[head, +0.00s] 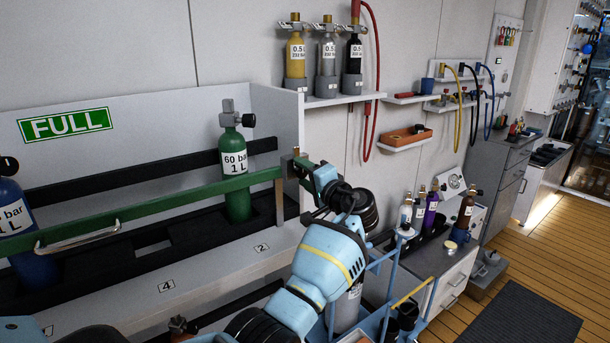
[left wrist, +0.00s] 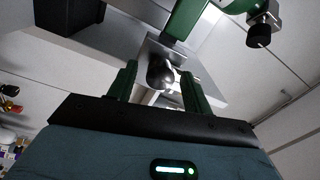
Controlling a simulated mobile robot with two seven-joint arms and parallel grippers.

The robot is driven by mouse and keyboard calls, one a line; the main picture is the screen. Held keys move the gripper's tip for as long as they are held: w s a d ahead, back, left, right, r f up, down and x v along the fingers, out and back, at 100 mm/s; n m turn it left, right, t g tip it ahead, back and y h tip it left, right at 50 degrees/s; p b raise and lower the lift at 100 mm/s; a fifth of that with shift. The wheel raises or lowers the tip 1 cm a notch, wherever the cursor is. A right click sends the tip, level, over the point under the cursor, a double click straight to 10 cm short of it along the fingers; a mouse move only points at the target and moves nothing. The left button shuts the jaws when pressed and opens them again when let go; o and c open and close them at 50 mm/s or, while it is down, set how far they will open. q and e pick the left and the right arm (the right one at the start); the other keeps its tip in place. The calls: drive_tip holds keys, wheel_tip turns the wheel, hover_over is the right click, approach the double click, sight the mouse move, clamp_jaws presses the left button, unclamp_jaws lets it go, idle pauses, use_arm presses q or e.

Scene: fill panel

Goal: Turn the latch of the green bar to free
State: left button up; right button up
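The green bar (head: 160,204) runs across the front of the shelf. A small latch (head: 296,154) sits at its right end, by the shelf's side wall. My left gripper (head: 299,170) is at this latch, its blue arm reaching up from below. In the left wrist view, the two green fingers stand on either side of a rounded metal knob (left wrist: 160,75), which seems to be the latch handle. A gap shows between knob and fingers, so the left gripper (left wrist: 158,85) looks open around it. The latch's exact angle is hard to tell. My right gripper is not in view.
A green cylinder (head: 237,175) marked 60 bar stands behind the bar, and a blue cylinder (head: 28,230) stands at far left. A blue-framed cart (head: 390,272) is right of my arm. Three small cylinders stand on a wall shelf (head: 340,98) above. Wooden floor is open at right.

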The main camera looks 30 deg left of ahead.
use_arm(q)
drive_tip(key=v, duration=0.7)
drive_tip(key=shift+s+d+b, duration=0.2)
drive_tip(key=shift+d+b, duration=0.1)
drive_tip(key=shift+d, duration=0.1)
idle(0.3)
